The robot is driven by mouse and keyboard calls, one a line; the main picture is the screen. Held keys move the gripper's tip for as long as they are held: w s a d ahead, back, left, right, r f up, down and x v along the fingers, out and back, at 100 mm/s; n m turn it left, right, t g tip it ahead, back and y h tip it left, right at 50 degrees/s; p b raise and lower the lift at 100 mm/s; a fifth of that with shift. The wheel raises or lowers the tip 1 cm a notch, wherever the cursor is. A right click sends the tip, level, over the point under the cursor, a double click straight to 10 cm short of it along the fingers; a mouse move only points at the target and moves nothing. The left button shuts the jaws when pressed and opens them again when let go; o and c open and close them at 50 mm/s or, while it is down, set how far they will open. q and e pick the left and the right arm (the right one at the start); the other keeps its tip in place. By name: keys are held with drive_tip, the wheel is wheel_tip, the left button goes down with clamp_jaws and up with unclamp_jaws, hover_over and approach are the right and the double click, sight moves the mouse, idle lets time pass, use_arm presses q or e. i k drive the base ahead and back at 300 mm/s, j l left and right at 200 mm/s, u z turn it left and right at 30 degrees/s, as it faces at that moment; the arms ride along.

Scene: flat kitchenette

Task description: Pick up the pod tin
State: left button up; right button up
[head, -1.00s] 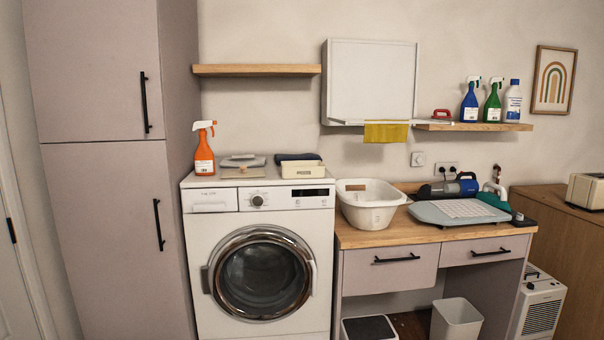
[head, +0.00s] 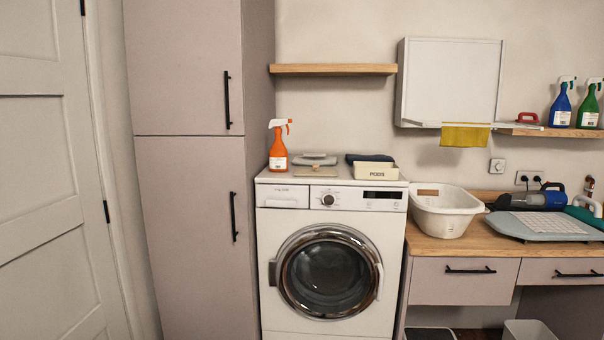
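The pod tin (head: 376,173) is a small cream box with "PODS" on its front. It sits on top of the white washing machine (head: 330,255), near the front right corner of the top. A dark folded cloth or similar flat item (head: 368,158) lies just behind it. Neither of my grippers shows in the head view, so their state is hidden.
An orange spray bottle (head: 278,146) and a flat grey item (head: 314,160) share the washer top. A white basin (head: 443,212) stands on the wooden counter (head: 470,242) to the right. A tall cabinet (head: 190,200) borders the washer's left; a wooden shelf (head: 335,69) hangs above.

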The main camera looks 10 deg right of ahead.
sight(361, 170)
drive_tip(key=l+u, duration=0.9)
drive_tip(key=k+l+u, duration=0.1)
drive_tip(key=l+u, duration=0.35)
drive_tip(key=k+l+u, duration=0.15)
drive_tip(key=l+u, duration=0.3)
